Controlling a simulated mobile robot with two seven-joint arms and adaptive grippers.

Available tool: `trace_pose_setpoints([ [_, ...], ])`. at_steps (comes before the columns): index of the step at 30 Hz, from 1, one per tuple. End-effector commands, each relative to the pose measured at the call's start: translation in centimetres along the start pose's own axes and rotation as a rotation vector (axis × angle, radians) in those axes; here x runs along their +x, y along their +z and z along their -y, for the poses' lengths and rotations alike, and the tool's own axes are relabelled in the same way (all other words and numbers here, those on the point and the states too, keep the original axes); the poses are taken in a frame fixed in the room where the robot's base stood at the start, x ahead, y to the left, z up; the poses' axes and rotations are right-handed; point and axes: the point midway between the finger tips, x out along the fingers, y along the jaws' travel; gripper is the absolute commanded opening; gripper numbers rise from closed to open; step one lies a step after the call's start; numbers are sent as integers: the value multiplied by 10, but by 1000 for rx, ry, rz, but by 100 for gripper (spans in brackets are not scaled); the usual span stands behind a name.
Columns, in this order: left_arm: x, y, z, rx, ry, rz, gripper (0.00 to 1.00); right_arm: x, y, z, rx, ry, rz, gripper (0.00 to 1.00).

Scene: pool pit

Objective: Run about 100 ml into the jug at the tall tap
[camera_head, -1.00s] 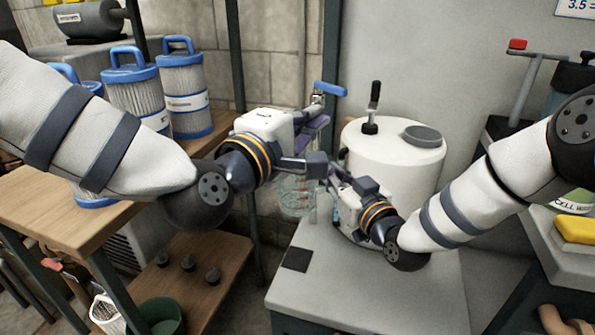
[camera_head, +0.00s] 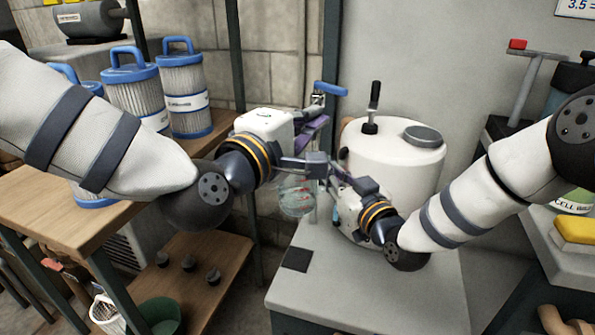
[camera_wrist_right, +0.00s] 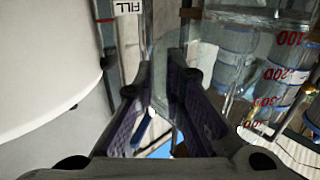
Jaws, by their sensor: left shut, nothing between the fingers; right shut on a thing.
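The clear jug (camera_head: 297,200) with red marks hangs near the middle of the head view, partly hidden by the grippers. In the right wrist view the jug's wall (camera_wrist_right: 240,75) shows red numbers. My right gripper (camera_wrist_right: 165,90) is shut on the jug, seemingly at its handle; the grip is hard to make out. A tap with a blue lever (camera_head: 330,89) stands above the jug. My left gripper (camera_head: 318,125), shut and empty, is just below the lever; I cannot tell whether it touches the tap. I cannot make out a stream or water level.
A white tank (camera_head: 395,165) with a black lever and grey cap stands behind my right gripper. The grey bench top (camera_head: 370,285) in front is mostly clear. Blue-handled filter cartridges (camera_head: 185,90) stand on the wooden shelf (camera_head: 50,205) at left. A yellow sponge (camera_head: 577,230) lies at right.

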Motion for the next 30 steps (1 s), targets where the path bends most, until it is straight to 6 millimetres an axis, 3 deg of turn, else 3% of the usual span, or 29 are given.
trace_pose_setpoints([
  [11,0,0,0,0,0,0,0,-2,-1,-2,0,1,-1,0],
  [22,0,0,0,0,0,0,0,-62,-1,-40,1,2,-1,0],
  [30,0,0,0,0,0,0,0,-67,-1,-43,0,0,-2,0],
])
